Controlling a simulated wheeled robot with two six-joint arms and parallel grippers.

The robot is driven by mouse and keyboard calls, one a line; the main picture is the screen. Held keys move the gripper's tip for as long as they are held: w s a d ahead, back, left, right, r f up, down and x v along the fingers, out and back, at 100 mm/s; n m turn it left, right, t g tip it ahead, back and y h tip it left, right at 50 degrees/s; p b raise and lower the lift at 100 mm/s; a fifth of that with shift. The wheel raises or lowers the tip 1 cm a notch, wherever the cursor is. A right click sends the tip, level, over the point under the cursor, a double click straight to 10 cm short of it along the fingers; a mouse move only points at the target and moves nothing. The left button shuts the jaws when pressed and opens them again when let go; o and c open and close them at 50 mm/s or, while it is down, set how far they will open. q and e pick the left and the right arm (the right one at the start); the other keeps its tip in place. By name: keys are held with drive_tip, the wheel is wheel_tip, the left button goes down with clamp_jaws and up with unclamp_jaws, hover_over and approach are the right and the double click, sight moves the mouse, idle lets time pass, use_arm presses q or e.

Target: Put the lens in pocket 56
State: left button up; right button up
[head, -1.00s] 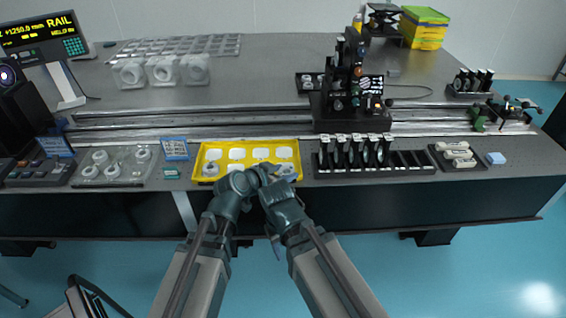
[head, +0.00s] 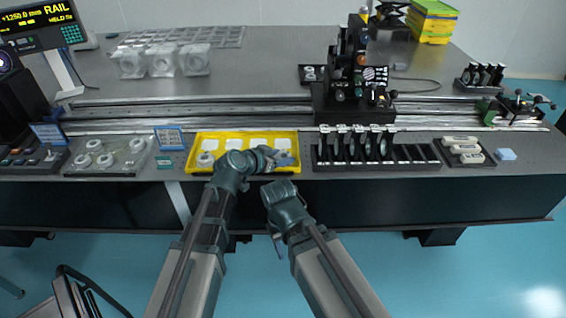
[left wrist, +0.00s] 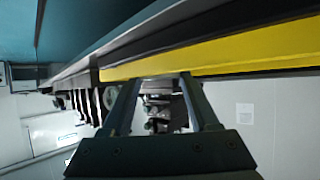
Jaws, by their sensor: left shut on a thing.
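The yellow tray (head: 196,168) lies at the table's front edge, with white round-cornered patches in a row and small items in its front row. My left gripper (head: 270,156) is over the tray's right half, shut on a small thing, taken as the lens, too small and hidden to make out. In the left wrist view, my left gripper's two fingers (left wrist: 160,82) reach toward the tray's yellow side (left wrist: 235,50); the lens does not show clearly between them. My right arm ends just in front of the table edge; its fingers cannot be made out. Pocket numbers are unreadable.
A black rack (head: 420,164) with upright round-optic holders stands right of the tray. A clear plate (head: 119,169) with white rings and a blue sign (head: 169,138) are left. The rail (head: 200,110) with a black carriage (head: 352,110) runs behind.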

use_arm(q)
drive_tip(key=shift+a, duration=0.1)
drive_tip(key=shift+f, duration=0.15)
drive_tip(key=o, duration=1.4)
drive_tip(key=shift+c, duration=0.2)
drive_tip(key=shift+r, duration=0.2)
drive_tip(key=p+v, duration=0.6)
drive_tip(key=v, duration=0.6)
